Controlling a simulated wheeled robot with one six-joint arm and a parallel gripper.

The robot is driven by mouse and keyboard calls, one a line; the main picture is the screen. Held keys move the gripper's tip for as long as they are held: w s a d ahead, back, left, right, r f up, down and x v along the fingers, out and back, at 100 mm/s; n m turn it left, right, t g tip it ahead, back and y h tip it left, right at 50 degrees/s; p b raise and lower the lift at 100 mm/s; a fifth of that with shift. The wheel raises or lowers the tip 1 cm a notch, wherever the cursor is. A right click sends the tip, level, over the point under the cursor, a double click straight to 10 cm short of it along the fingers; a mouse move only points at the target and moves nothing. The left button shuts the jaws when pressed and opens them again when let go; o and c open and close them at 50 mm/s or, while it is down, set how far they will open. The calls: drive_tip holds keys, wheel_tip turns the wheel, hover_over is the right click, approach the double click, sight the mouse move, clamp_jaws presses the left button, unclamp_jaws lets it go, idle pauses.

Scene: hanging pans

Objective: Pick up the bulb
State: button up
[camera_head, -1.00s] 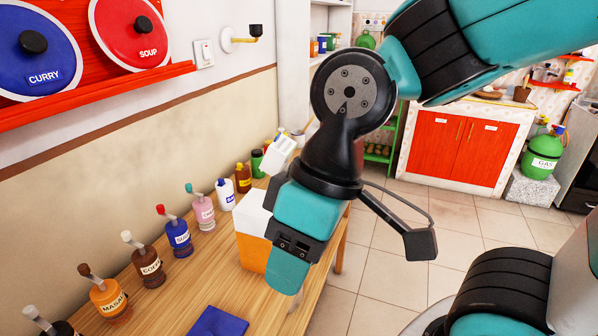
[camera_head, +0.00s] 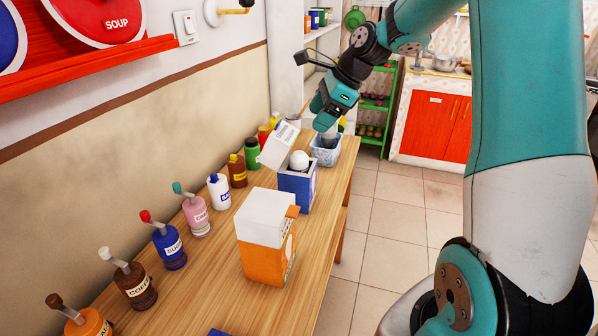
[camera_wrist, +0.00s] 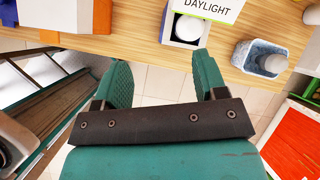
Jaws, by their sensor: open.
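A round white bulb (camera_head: 299,160) sits in an open blue box (camera_head: 297,189) on the wooden table, with the box's white lid raised. In the wrist view the bulb (camera_wrist: 188,28) shows in its box beyond my fingers, near the "DAYLIGHT" label (camera_wrist: 207,8). My gripper (camera_wrist: 161,68) is open and empty, its two teal fingers apart. In the head view my gripper (camera_head: 325,122) hangs above and right of the bulb, near the basket. It is not touching the bulb.
A pale blue basket (camera_head: 326,157) holding a grey object (camera_wrist: 270,64) stands to the right of the box. An orange and white carton (camera_head: 266,253) stands nearer. Several bottles line the wall side. Tiled floor lies beyond the table edge.

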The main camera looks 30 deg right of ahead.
sight(305, 156)
drive_tip(key=w+d+f+m, duration=0.1)
drive_tip(key=d+f+m, duration=0.1)
drive_tip(key=d+m, duration=0.4)
drive_tip(key=shift+n+t, duration=0.4)
drive_tip(key=shift+n, duration=0.2)
drive_tip(key=x, duration=0.3)
drive_tip(key=p+x, duration=0.1)
drive_tip(key=x, duration=0.3)
drive_tip(key=d+x, duration=0.1)
drive_tip(key=x, duration=0.3)
drive_tip(key=shift+f+p, duration=0.2)
drive_tip(key=shift+p, duration=0.2)
drive_tip(key=p+x, duration=0.2)
drive_tip(key=x, duration=0.3)
drive_tip(key=shift+w+a+f, duration=0.15)
drive_tip(key=shift+w, duration=0.05)
drive_tip(key=shift+a+f, duration=0.1)
drive_tip(key=shift+f, duration=0.2)
